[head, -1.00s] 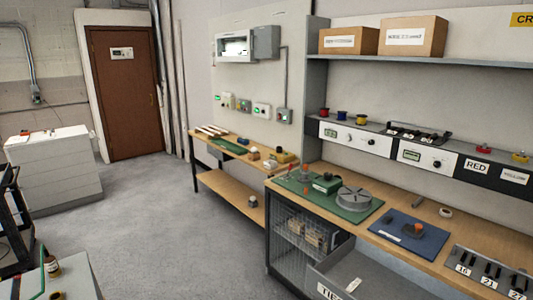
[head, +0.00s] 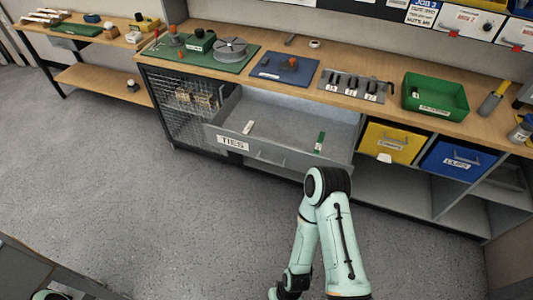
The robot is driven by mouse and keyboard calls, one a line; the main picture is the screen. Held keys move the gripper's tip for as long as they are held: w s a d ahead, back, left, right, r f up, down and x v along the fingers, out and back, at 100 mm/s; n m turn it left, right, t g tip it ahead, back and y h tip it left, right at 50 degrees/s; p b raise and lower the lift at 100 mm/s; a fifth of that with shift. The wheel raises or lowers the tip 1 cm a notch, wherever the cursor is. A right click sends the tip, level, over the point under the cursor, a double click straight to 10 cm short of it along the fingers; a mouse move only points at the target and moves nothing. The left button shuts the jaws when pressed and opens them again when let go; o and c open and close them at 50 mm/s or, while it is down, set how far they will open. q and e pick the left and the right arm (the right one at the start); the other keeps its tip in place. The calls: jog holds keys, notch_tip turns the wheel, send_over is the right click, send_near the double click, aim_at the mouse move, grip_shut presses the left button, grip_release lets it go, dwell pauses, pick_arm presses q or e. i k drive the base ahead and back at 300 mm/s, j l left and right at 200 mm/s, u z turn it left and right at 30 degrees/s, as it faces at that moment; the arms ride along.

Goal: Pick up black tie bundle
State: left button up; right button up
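The grey drawer marked TIES (head: 190,139) stands pulled out under the workbench. Inside it lie a small white piece (head: 249,127) on the left and a small green piece with a white part (head: 319,142) on the right. I cannot make out a black tie bundle; the pieces are too small to tell whether either belongs to one. One of my pale green arms is bent in front of the drawer, but no gripper fingers show. Neither gripper is in view.
The workbench (head: 300,44) holds a green mat (head: 158,50) with a grey reel, a blue mat (head: 270,76), a slotted grey holder (head: 345,84) and a green bin (head: 409,92). Yellow (head: 395,133) and blue (head: 455,150) bins sit below. Open floor lies left.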

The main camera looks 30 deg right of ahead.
aim_at(414, 89)
jog(key=z, duration=0.5)
jog(key=l+z, duration=0.1)
jog(key=z, duration=0.35)
jog(key=i+z, duration=0.1)
jog(key=z, duration=0.9)
jog(key=i+l+z, duration=0.2)
jog(key=i, duration=0.3)
jog(key=j+u, duration=0.1)
jog(key=u, duration=0.5)
jog(key=l+u, duration=0.2)
jog(key=u, duration=0.25)
jog(key=i+l+u, duration=0.1)
jog(key=l+u, duration=0.15)
jog(key=u, duration=0.2)
jog(key=l+u, duration=0.25)
jog(key=u, duration=0.2)
jog(key=k+l+u, duration=0.2)
jog(key=l, duration=0.15)
jog(key=l+u, duration=0.15)
jog(key=l, duration=0.2)
jog(key=k+l+u, duration=0.2)
jog(key=i+l, duration=0.1)
